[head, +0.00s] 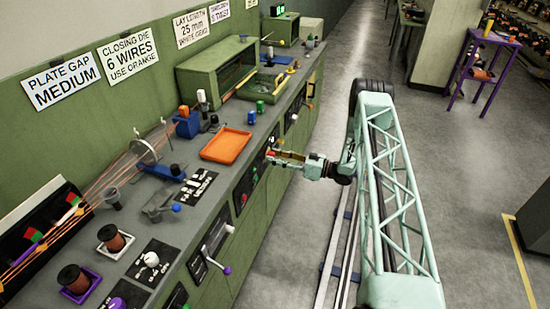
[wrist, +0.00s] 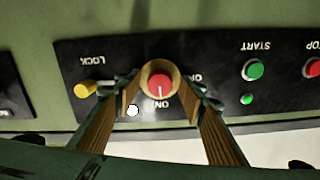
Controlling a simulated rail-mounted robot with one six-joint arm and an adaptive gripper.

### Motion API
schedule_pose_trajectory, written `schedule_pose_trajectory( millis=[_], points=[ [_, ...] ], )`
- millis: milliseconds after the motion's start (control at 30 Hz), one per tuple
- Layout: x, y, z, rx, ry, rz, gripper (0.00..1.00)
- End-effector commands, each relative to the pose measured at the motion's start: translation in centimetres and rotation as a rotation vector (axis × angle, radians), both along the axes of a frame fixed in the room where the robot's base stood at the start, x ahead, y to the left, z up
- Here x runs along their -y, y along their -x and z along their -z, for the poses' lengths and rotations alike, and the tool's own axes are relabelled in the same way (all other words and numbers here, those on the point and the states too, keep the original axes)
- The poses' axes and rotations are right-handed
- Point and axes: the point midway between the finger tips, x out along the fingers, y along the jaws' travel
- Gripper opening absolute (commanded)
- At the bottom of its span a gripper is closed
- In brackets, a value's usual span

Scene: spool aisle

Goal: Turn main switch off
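The main switch is a red round knob (wrist: 160,84) with a tan collar, on a black panel (wrist: 75,62) that appears upside down in the wrist view. A pale line on the knob points toward the ON label (wrist: 164,104); a partly hidden label, apparently OFF (wrist: 197,78), is to the right. My gripper (wrist: 160,101) is open, its two tan fingers on either side of the knob, with visible gaps. I cannot tell whether either finger touches the collar. In the head view my gripper (head: 285,157) is at the bench's front panel.
A yellow LOCK knob (wrist: 85,89) is close left of the fingers, with a white lamp (wrist: 132,110) nearby. A green START button (wrist: 253,69) and a red STOP button (wrist: 313,68) are to the right. An orange tray (head: 226,145) lies on the bench above. The aisle floor is clear.

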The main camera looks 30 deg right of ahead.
Motion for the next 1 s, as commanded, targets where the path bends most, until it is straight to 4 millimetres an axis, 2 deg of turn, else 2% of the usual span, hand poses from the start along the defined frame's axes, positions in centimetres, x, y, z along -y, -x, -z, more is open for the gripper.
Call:
schedule_pose_trajectory(
  millis=[67,333,733,1000],
  points=[
    [0.01,0.01,0.0,0.0,0.0,0.0,0.37],
    [0.01,0.03,0.01,0.0,0.0,0.0,0.13],
    [0.0,0.04,0.06,0.024,0.026,0.0,0.13],
    [-0.01,0.05,0.18,0.103,0.111,0.0,0.13]
  ],
)
